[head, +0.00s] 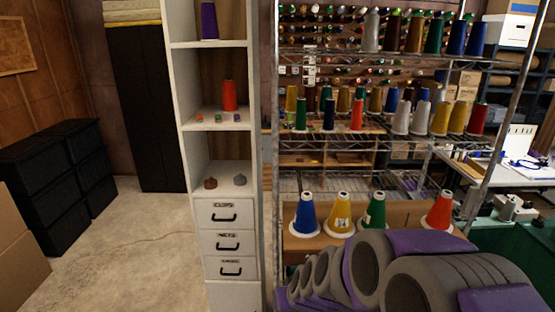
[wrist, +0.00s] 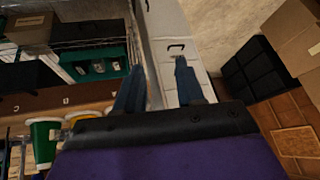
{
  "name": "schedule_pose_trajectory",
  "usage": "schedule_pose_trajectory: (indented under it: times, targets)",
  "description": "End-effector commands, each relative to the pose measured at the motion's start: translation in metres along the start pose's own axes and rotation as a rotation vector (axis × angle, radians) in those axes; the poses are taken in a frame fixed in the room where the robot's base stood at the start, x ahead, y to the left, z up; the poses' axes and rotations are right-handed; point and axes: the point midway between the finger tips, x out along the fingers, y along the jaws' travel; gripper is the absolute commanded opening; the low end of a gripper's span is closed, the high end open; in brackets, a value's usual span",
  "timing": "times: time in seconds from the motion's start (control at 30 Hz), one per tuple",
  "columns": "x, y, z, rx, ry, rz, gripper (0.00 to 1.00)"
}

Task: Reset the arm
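In the wrist view, my gripper (wrist: 159,64) has two blue fingers standing apart, with nothing between them. The white drawer unit (wrist: 185,30) shows beyond the fingers, in a rotated view. In the head view, my purple and grey arm fills the lower right, folded low in front of the rack; the fingers do not show there.
A white shelf unit (head: 188,152) with drawers stands left of the wire thread rack (head: 330,55). Blue (head: 306,212), yellow (head: 342,211), green (head: 375,210) and red (head: 439,212) cones stand just behind my arm. Black bins (head: 60,165) stand far left. The floor (head: 130,245) between is clear.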

Motion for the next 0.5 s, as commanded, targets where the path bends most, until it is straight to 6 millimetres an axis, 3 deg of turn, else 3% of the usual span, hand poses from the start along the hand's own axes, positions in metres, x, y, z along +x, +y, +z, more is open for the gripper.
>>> schedule_pose_trajectory:
  times: [0.03, 0.27, 0.5]
  targets:
    - [-0.018, -0.002, 0.009, 0.005, -0.027, -0.011, 0.38]
    - [-0.090, -0.007, 0.083, 0.052, -0.240, -0.023, 0.38]
    - [-0.167, 0.002, 0.175, 0.151, -0.478, 0.061, 0.38]
